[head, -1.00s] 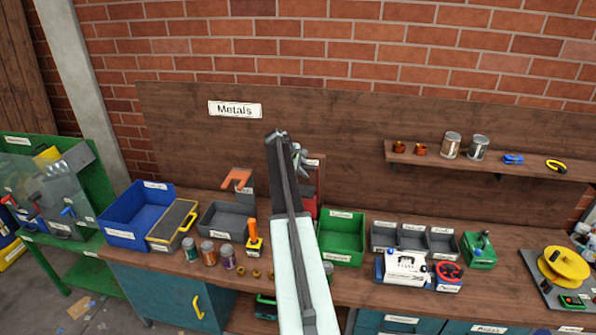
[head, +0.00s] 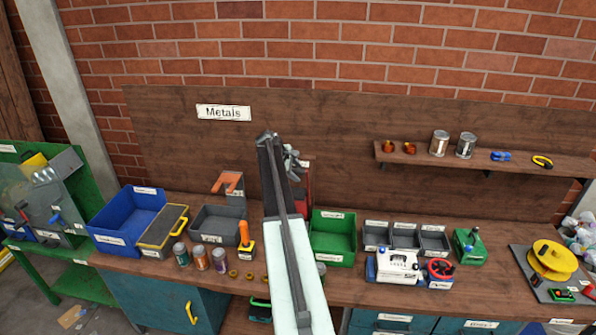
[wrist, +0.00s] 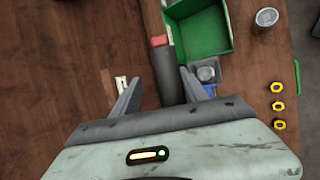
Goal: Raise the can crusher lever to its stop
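The can crusher appears to be the red upright unit (head: 306,184) against the back of the bench, left of the green bin. My arm hides most of it in the head view. In the wrist view a dark grey bar with a red end (wrist: 160,42) lies between and beyond my fingers; I cannot tell whether it is the lever. Beside it a can (wrist: 205,73) sits in a grey and blue holder. My gripper (wrist: 160,92) is open, its fingers spread with nothing held. In the head view my gripper (head: 292,158) is high in front of the backboard.
A green bin (head: 332,254) stands right of the crusher, and a grey bin (head: 212,238) left. Several yellow nuts (wrist: 278,105) and a loose can (wrist: 266,17) lie on the bench. A shelf (head: 480,160) with cans is at right.

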